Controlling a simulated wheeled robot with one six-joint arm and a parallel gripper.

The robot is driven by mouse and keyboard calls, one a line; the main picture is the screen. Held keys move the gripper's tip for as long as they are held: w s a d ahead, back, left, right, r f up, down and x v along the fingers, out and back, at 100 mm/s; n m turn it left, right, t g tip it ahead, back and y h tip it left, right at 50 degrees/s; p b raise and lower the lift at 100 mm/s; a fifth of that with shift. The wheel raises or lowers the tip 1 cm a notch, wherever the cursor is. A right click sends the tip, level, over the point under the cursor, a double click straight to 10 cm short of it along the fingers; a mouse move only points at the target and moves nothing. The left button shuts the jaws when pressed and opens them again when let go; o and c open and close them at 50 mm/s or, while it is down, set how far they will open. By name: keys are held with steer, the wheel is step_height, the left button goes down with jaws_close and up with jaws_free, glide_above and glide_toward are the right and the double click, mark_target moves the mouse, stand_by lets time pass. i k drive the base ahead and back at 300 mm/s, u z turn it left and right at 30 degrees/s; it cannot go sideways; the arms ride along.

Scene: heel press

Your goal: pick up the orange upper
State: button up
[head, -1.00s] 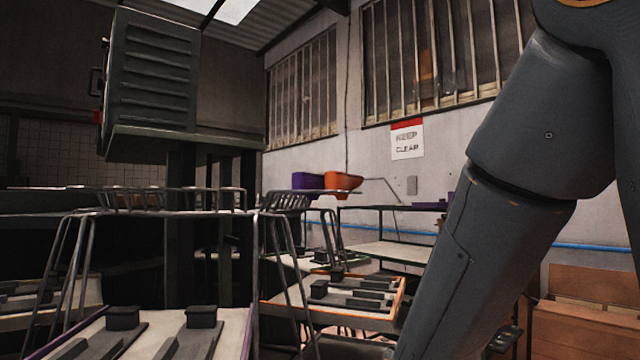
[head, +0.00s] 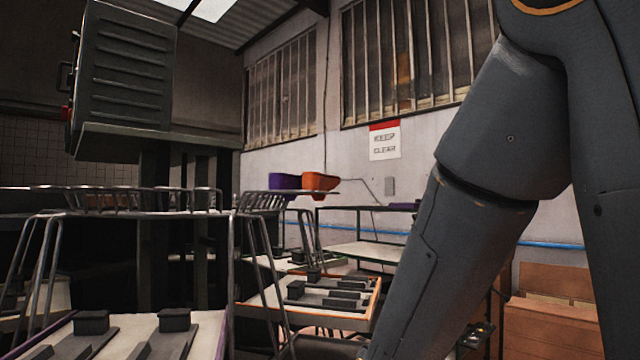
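An orange piece (head: 320,181), which looks like the orange upper, sits in the middle distance beside a purple piece (head: 285,181), above a dark metal rack. It is small in the picture, so its exact shape and what it rests on are hard to tell. My arm fills the right side of the head view and runs down past the bottom edge. My gripper is out of the picture, so whether it is open or shut does not show.
An orange-edged tray (head: 350,311) with dark blocks stands at centre. A purple-edged tray (head: 207,343) with similar blocks is front left, among metal frame legs. A large grey machine (head: 127,65) stands upper left. Brown boxes (head: 550,325) stand lower right.

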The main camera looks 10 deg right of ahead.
mark_target(311, 180)
steer(key=k, duration=0.5)
steer(key=z, duration=1.85)
steer(key=i, duration=1.4)
steer(key=u, duration=2.45)
